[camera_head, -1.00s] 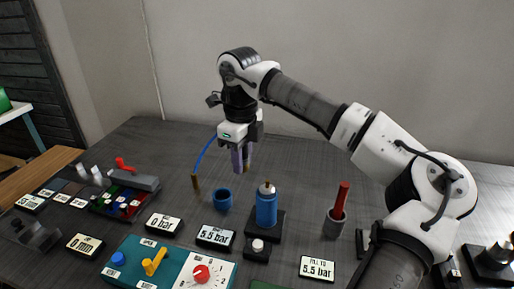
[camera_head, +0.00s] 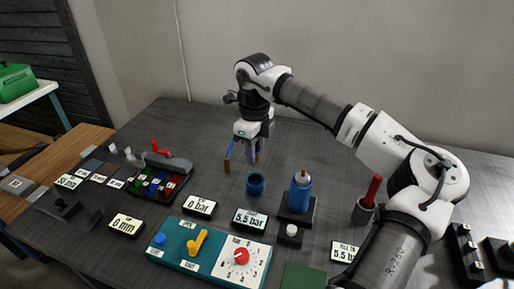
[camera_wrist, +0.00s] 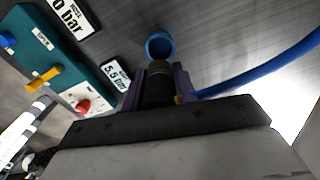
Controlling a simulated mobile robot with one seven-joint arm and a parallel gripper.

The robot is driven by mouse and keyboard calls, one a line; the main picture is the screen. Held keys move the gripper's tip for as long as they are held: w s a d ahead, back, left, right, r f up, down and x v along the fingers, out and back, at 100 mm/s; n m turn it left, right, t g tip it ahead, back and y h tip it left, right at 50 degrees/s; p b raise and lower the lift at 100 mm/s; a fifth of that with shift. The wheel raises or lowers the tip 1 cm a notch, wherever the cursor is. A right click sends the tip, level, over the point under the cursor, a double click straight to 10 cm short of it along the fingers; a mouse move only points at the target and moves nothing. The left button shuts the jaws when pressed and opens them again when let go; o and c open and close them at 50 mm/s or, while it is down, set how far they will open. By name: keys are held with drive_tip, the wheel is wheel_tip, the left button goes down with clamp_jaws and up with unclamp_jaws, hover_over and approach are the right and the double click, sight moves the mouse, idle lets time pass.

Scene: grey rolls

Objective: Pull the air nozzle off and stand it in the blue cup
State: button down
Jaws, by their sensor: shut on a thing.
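My gripper (camera_head: 252,157) is shut, its purple fingers closed around a dark cylindrical piece (camera_wrist: 158,88), apparently the air nozzle, in the wrist view. A small brass-coloured bit shows at its right side, where the blue hose (camera_wrist: 255,75) meets the gripper. In the head view the hose (camera_head: 233,147) runs from the gripper down to a brass post (camera_head: 227,166). Whether nozzle and hose are joined is hidden by the fingers. The blue cup (camera_head: 255,184) stands on the table in front of the gripper; its round opening shows in the wrist view (camera_wrist: 160,46).
A blue bottle (camera_head: 300,194) on a dark stand is right of the cup. A red-handled tool in a grey holder (camera_head: 363,211) is farther right. A teal valve panel (camera_head: 178,261) and bar displays (camera_head: 200,208) lie in front. A coloured-bin tray (camera_head: 160,187) is left.

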drive_tip(key=shift+f+b, duration=0.1)
drive_tip(key=shift+b, duration=0.2)
drive_tip(key=shift+f+b, duration=2.05)
drive_tip(key=shift+f, duration=0.75)
drive_tip(key=shift+f+b, duration=0.15)
drive_tip(key=shift+b, duration=0.35)
drive_tip(key=shift+f+b, duration=0.55)
drive_tip(key=shift+f, duration=0.25)
drive_tip(key=c, duration=1)
unclamp_jaws()
wheel_tip(320, 180, up, 14)
